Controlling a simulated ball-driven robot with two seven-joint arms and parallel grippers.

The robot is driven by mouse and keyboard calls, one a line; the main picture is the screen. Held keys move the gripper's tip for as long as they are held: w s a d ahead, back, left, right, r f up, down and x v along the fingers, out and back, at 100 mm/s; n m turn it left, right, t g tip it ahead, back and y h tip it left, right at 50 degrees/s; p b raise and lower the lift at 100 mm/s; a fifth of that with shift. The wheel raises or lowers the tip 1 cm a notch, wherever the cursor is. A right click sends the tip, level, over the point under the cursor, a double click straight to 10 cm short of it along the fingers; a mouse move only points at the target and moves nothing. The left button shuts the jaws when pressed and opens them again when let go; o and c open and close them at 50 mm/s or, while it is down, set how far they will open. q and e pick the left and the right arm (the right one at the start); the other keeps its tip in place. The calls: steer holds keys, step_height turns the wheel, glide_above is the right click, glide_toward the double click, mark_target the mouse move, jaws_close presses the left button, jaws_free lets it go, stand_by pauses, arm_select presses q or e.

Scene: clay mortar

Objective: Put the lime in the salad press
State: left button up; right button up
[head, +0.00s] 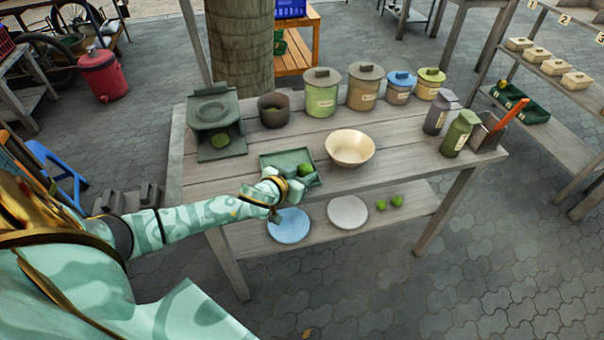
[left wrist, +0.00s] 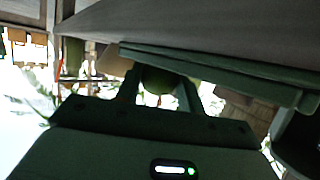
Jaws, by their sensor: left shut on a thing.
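A lime (head: 305,170) is at the right part of the green tray (head: 270,160) on the wooden table. My left gripper (head: 298,181) is shut on this lime. In the left wrist view, the dark green lime (left wrist: 157,79) sits between the two fingers of the left gripper (left wrist: 158,88), close to the tray edge (left wrist: 220,70). I cannot tell whether the lime touches the tray. A dark grey-green stand, which looks like the salad press (head: 214,112), is at the table's left end. A round green thing (head: 220,142) shows in its lower part. My right gripper is out of view.
A dark pot (head: 273,108) with green contents stands right of the press. A cream bowl (head: 350,150) is right of the tray. Several lidded jars (head: 321,95) line the back edge. Bottles (head: 459,133) stand at right. Plates (head: 289,225) and two limes (head: 389,203) lie on the lower shelf.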

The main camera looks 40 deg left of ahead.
arm_select(q)
steer(key=shift+f, duration=0.1)
steer(key=shift+f, duration=0.15)
steer(key=o, duration=1)
steer(key=shift+c, duration=0.2)
steer(key=shift+b, duration=0.3)
steer(key=p+v, duration=0.5)
steer(key=v, duration=1.1)
steer(key=shift+a+r, duration=0.15)
steer(key=shift+r, duration=0.1)
steer(key=shift+s, duration=0.1)
